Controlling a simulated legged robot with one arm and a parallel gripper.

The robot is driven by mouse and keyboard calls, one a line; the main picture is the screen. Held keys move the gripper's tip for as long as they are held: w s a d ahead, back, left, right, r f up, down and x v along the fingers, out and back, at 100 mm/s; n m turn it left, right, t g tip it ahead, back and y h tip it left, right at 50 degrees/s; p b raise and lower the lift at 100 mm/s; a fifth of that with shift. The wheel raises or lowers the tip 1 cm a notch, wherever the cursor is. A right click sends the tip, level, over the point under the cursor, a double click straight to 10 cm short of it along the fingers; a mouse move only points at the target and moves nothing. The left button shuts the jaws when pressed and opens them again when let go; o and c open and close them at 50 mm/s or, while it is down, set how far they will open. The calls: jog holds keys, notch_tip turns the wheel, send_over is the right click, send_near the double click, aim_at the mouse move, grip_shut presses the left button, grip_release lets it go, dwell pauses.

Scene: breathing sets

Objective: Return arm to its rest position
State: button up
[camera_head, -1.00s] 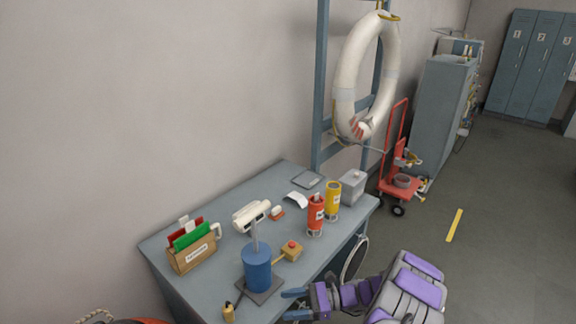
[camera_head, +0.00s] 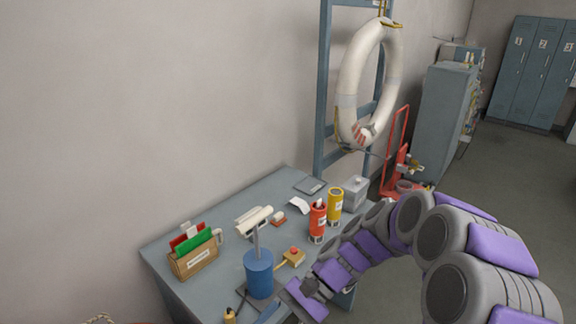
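My arm (camera_head: 372,246), grey with purple panels, rises from the lower right, bends over and reaches down to the left towards the table's front edge. My gripper (camera_head: 270,312) is at the lower end, beside and to the right of the blue canister (camera_head: 258,275). A blue finger part shows there, low in the picture. The rest of the fingers is cut off or hidden, so I cannot tell whether it is open or shut. I see nothing held in it.
A lifebuoy (camera_head: 350,80) hangs behind. Open floor (camera_head: 497,172) lies to the right.

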jog(key=s+d+r+n+t+h, duration=0.1)
jog(key=s+d+n+t+h, duration=0.1)
jog(key=s+d+h, duration=0.3)
jog(key=s+d+r+n+t+h, duration=0.2)
jog(key=s+d+n+t+h, duration=0.1)
jog(key=s+d, duration=0.8)
jog(key=shift+s+d+r+h, duration=0.2)
jog(key=shift+s+d+h, duration=0.15)
jog(key=shift+s+h, duration=0.65)
